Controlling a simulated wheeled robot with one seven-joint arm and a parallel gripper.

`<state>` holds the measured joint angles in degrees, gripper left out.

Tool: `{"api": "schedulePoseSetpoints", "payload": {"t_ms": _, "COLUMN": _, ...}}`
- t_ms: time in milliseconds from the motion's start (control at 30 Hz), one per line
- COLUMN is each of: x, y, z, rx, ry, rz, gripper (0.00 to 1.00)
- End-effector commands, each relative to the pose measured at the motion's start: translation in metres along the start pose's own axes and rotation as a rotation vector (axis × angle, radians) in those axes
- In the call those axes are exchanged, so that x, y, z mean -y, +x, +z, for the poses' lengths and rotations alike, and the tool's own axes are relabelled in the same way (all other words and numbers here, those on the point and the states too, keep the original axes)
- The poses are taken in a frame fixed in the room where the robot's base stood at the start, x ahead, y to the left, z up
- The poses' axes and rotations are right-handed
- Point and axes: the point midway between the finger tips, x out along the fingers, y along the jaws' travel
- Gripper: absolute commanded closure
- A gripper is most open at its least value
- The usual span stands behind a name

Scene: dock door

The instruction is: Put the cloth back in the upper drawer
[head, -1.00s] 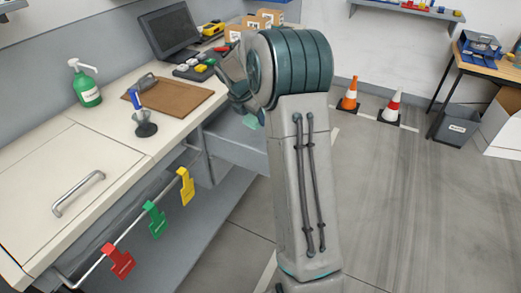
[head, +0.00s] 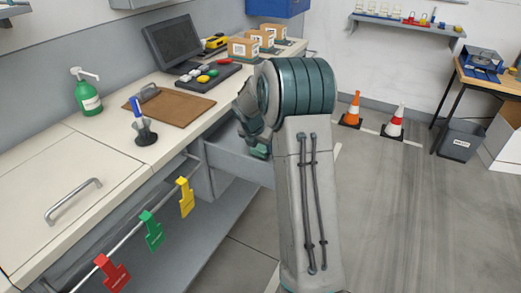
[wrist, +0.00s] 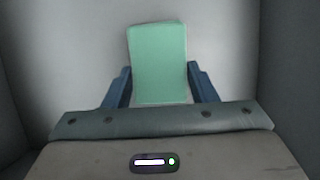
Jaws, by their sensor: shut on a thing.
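The cloth is a flat, light green rectangle (wrist: 158,50) in the wrist view. My gripper (wrist: 160,75) is shut on it, with one blue finger at each side. Grey walls at both sides and a pale floor surround the gripper and cloth in that view. In the head view the upper drawer (head: 222,158) stands pulled out under the counter. My arm reaches down over it and hides its right part. I cannot tell whether the cloth touches the drawer floor.
The counter holds a clipboard (head: 172,106), a pen in a stand (head: 142,125), a green bottle (head: 88,95) and a monitor (head: 173,43). A rail with red, green (head: 151,231) and yellow tags runs along the front.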

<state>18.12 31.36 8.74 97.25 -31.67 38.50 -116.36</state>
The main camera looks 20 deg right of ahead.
Motion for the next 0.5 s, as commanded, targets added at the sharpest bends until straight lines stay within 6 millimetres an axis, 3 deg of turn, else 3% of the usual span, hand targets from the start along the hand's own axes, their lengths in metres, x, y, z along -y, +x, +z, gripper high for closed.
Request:
{"api": "schedulePoseSetpoints", "payload": {"t_ms": 100, "x": -0.0004, "y": 0.0122, "z": -0.0052, "rx": 0.001, "ry": -0.002, "rz": 0.0, "gripper": 0.69}}
{"api": "schedulePoseSetpoints", "payload": {"t_ms": 433, "x": -0.0001, "y": 0.0146, "z": -0.0062, "rx": 0.0, "ry": -0.001, "rz": 0.0, "gripper": 0.69}}
{"api": "schedulePoseSetpoints", "payload": {"t_ms": 467, "x": -0.0002, "y": 0.0139, "z": -0.0058, "rx": 0.001, "ry": -0.001, "rz": 0.0, "gripper": 0.4}}
{"api": "schedulePoseSetpoints", "payload": {"t_ms": 500, "x": -0.0002, "y": 0.0137, "z": -0.0057, "rx": 0.001, "ry": -0.001, "rz": 0.0, "gripper": 0.29}}
